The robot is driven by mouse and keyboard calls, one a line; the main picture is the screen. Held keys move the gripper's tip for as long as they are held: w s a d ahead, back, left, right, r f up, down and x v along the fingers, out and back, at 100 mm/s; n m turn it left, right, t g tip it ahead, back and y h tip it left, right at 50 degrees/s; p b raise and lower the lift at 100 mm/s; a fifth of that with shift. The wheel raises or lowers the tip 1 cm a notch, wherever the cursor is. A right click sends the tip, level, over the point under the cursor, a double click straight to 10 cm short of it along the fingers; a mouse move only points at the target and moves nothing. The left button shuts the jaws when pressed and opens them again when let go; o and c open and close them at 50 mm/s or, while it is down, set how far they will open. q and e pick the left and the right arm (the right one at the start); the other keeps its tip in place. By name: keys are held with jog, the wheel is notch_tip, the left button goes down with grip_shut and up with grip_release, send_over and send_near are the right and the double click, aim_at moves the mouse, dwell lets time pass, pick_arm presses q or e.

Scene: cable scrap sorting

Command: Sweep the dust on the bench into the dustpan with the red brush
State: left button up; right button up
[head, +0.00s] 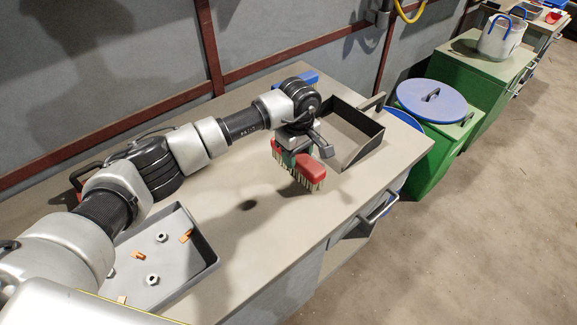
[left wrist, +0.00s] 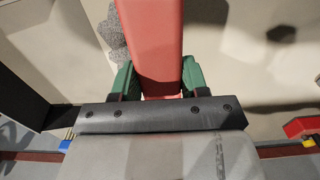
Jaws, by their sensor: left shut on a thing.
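My left gripper (head: 297,150) is shut on the red brush (head: 313,169), bristles down, over the bench (head: 225,240). In the left wrist view, the green finger pads of this gripper (left wrist: 158,82) sit on both sides of the red brush handle (left wrist: 153,35). I cannot tell whether the bristles touch the bench. The dustpan (head: 364,153), a dark-walled pan with a handle, lies just right of and behind the brush. A grey speckled patch (left wrist: 112,42), which looks like dust, lies beside the handle in the left wrist view. My right gripper is out of view.
A grey tray (head: 207,258) with nuts and orange pieces stands at the front left. A dark round spot (head: 249,205) marks the bench left of the brush. A blue object (head: 308,77) lies at the back. Green bins with blue lids (head: 432,98) stand beyond the right end.

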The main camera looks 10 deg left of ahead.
pick_arm(q)
jog(key=shift+w+d+f+b, duration=0.1)
jog(key=shift+w+d+b, duration=0.5)
jog(key=shift+w+b, duration=0.35)
jog(key=shift+w+d+f+b, duration=0.1)
jog(key=shift+w+d+b, duration=0.5)
jog(key=shift+b, duration=0.5)
jog(key=shift+w+d+r+b, duration=0.25)
jog(key=shift+w+r+b, duration=0.1)
jog(key=shift+w+b, duration=0.1)
jog(key=shift+s+a+r+p, duration=0.5)
jog(key=shift+s+r+p, duration=0.15)
jog(key=shift+r+p, duration=0.5)
jog(key=shift+s+a+r+p, duration=0.55)
jog(key=shift+s+r+p, duration=0.15)
jog(key=shift+r+p, duration=0.35)
jog(key=shift+s+a+r+p, duration=0.5)
jog(key=shift+s+r+p, duration=0.15)
jog(key=shift+r+p, duration=0.5)
